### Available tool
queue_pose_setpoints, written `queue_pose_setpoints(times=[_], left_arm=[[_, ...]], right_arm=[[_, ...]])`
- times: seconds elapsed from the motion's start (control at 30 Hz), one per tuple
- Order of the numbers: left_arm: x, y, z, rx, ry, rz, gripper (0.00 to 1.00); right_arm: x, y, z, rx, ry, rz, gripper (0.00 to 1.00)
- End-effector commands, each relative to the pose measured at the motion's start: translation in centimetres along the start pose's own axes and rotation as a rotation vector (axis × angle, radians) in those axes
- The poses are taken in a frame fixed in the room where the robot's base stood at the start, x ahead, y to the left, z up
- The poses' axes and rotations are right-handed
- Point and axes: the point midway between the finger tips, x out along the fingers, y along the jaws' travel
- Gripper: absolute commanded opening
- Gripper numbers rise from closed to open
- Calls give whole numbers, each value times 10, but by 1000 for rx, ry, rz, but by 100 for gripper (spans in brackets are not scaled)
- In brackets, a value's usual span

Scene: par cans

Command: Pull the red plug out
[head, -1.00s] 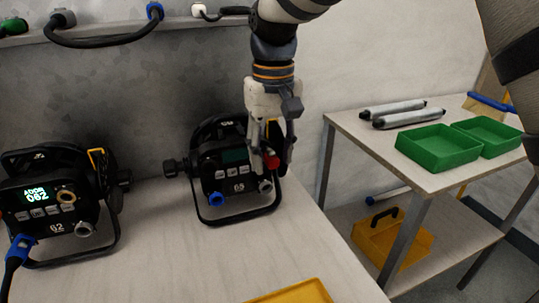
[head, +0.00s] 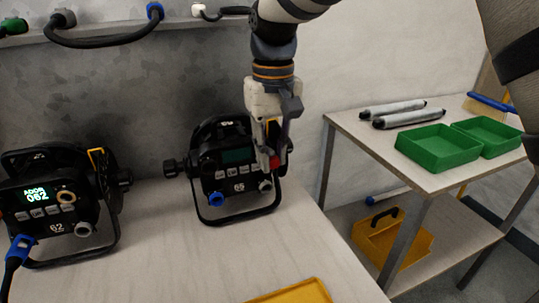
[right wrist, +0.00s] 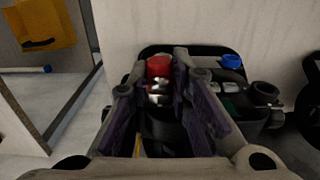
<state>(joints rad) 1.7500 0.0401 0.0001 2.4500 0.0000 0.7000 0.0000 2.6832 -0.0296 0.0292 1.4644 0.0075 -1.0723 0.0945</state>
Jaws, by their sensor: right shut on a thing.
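The red plug (head: 274,162) is at the front right of the can marked 65 (head: 222,172), a black par can on the bench by the wall. My right gripper (head: 270,160) reaches down from above and is shut on the red plug. In the right wrist view the plug (right wrist: 158,67) shows a red top and a shiny metal part between the fingers (right wrist: 152,80). The fingers partly hide it, and I cannot tell how far it sits in its socket. My left gripper is not in view.
A second can marked 62 (head: 50,200), with a lit display and a blue plug (head: 20,248), stands to the left. A yellow tray (head: 295,292) is at the bench front. Green trays (head: 440,146) stand on the side table. The bench middle is clear.

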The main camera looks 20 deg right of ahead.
Motion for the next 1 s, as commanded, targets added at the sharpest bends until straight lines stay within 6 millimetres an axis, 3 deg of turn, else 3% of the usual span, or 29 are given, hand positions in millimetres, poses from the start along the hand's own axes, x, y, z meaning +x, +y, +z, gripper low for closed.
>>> queue_pose_setpoints(times=[1.0], left_arm=[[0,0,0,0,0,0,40]], right_arm=[[-1,0,33,0,0,0,0]])
